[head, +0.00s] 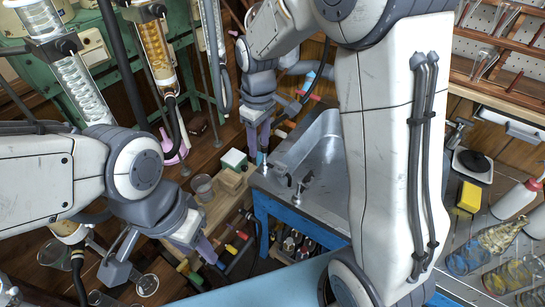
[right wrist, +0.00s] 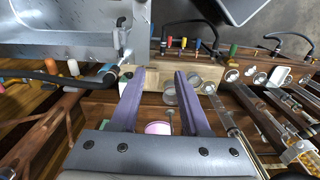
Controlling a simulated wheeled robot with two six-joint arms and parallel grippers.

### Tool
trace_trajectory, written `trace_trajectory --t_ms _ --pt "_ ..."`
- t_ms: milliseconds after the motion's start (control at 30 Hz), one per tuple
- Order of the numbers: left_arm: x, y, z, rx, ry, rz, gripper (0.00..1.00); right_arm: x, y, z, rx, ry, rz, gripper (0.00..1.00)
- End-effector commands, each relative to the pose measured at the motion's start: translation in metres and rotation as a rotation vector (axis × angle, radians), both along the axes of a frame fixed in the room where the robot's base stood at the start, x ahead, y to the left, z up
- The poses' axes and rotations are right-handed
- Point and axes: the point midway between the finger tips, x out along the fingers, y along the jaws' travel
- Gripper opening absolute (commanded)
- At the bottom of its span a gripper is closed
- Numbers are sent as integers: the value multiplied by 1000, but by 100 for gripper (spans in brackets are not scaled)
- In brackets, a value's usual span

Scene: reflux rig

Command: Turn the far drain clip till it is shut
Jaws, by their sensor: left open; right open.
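I cannot single out the far drain clip for certain. Small red and pale fittings (head: 308,98) sit by a black hose behind the sink, close to my right gripper. Coloured handles (head: 231,249), red, yellow and green, line a rail at the lower middle; similar coloured pieces (right wrist: 185,44) show in the right wrist view. My right gripper (head: 258,155) is open, pointing down beside the sink's left edge. In the right wrist view its fingers (right wrist: 162,75) stand apart with nothing gripped. My left gripper (head: 163,256) is open and empty at the lower left.
A metal sink (head: 322,150) stands right of my right gripper. Glass condensers (head: 80,88) hang on a green frame at upper left. A pink flask (head: 172,150) is near them.

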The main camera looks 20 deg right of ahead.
Motion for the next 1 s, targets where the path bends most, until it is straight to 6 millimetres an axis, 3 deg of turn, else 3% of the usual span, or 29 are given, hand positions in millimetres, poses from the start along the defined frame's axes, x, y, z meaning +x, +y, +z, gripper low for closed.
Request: trace_trajectory --t_ms 33,100,267,467,800,1000 --pt "0 0 -11 0 0 0 50 20 -22 -22 -5 7 -11 46" --pt "0 0 -15 0 0 0 50 38 -46 -38 -11 10 -6 46" --pt "0 0 -19 0 0 0 50 59 -77 -58 -20 13 4 46" --pt "0 0 -19 0 0 0 50 61 -79 -80 -21 17 11 46" --pt "0 0 -20 0 0 0 50 60 -78 -141 -20 16 10 46" --pt "0 0 -20 0 0 0 50 61 -78 -159 -20 13 10 46"
